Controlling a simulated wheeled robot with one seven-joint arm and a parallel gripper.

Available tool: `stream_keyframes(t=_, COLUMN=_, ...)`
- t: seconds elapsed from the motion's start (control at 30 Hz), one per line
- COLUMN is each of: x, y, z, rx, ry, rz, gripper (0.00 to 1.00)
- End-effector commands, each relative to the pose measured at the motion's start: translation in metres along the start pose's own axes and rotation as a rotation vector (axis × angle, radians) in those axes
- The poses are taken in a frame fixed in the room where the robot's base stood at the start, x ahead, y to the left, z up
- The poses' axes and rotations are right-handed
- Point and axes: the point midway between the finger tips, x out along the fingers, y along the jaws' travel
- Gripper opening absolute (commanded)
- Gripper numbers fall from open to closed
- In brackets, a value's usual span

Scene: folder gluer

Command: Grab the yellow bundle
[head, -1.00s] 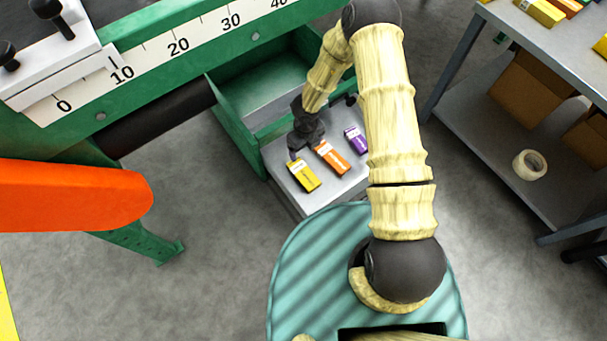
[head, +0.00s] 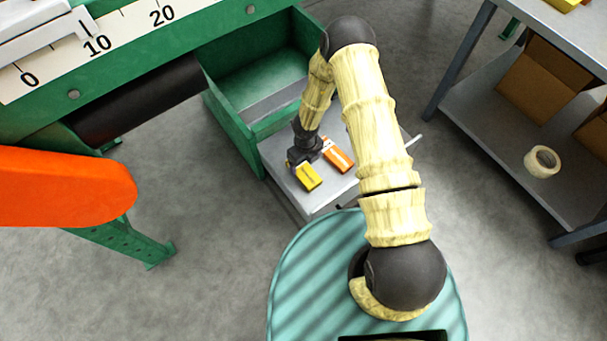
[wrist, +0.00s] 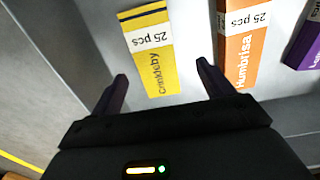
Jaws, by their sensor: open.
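The yellow bundle (head: 308,177) lies flat on a grey tray at the near left of the row. In the wrist view the yellow bundle (wrist: 154,66) shows a white "25 pcs" band and lies ahead of the fingers, between their lines. My gripper (head: 292,163) is just above the tray at the yellow bundle's far end. In the wrist view my gripper (wrist: 161,85) is open, with one finger on each side of the bundle's near end and nothing held. Whether the fingertips are at the bundle's height I cannot tell.
An orange bundle (head: 338,156) lies close to the right of the yellow one. A purple bundle (wrist: 307,45) lies beyond it. The grey tray (head: 313,204) adjoins a green bin wall (head: 232,130). A shelf (head: 480,110) with cardboard boxes stands at the right.

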Motion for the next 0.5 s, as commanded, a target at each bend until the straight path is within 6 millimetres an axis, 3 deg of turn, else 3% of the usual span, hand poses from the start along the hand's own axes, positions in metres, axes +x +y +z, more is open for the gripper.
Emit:
stream_keyframes(t=0.27, x=0.000, y=0.000, z=0.000, rx=0.000, ry=0.000, rz=-0.001, gripper=0.80)
stream_keyframes(t=0.5, x=0.021, y=0.004, z=0.000, rx=-0.001, ry=0.001, rz=-0.002, gripper=0.80)
